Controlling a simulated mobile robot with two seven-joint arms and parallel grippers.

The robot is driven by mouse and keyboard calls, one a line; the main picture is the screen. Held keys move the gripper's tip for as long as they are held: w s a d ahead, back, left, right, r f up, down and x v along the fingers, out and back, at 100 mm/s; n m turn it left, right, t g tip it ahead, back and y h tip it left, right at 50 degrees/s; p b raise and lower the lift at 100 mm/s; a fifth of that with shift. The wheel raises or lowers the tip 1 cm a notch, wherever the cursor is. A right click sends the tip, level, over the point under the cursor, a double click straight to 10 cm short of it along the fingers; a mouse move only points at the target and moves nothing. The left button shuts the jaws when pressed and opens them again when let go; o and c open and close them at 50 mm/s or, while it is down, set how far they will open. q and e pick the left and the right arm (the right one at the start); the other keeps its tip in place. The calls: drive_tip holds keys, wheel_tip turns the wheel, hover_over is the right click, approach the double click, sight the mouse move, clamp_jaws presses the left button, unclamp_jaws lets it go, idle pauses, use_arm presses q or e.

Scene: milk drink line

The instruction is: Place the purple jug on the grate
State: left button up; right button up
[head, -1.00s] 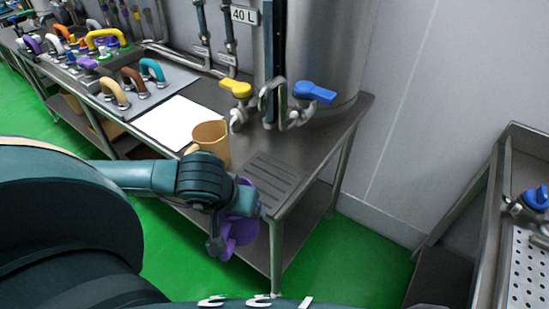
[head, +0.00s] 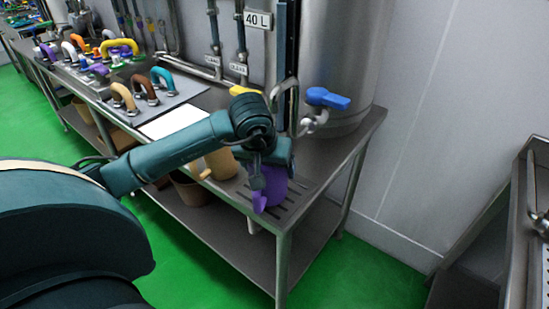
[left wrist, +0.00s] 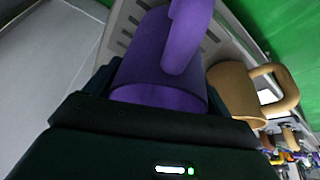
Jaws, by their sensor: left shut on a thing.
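The purple jug (head: 272,189) is held in my left gripper (head: 262,165) over the slotted grate (head: 297,198) at the table's front right corner. In the left wrist view the jug (left wrist: 160,55) fills the space between the jaws, with its handle facing the camera. The grate also shows behind it in that view (left wrist: 228,28). I cannot tell whether the jug's base touches the grate. My right gripper is out of view.
A tan jug (head: 221,163) stands left of the grate, partly behind my arm. A white sheet (head: 172,119) lies farther left.

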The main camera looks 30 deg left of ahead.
use_arm(q)
drive_tip(key=shift+w+a, duration=0.1)
drive_tip(key=shift+w, duration=0.35)
drive_tip(key=w, duration=0.3)
drive_tip(key=shift+a+r+p, duration=0.1)
drive_tip(key=shift+a+p, duration=0.2)
drive_tip(key=shift+p, duration=0.1)
drive_tip(key=shift+f, duration=0.55)
drive_tip(key=shift+s+f, duration=0.1)
drive_tip(key=shift+f, duration=0.2)
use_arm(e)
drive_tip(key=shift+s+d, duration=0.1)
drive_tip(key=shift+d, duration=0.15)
use_arm(q)
drive_tip(key=shift+f, duration=0.2)
drive_tip(key=o, duration=0.9)
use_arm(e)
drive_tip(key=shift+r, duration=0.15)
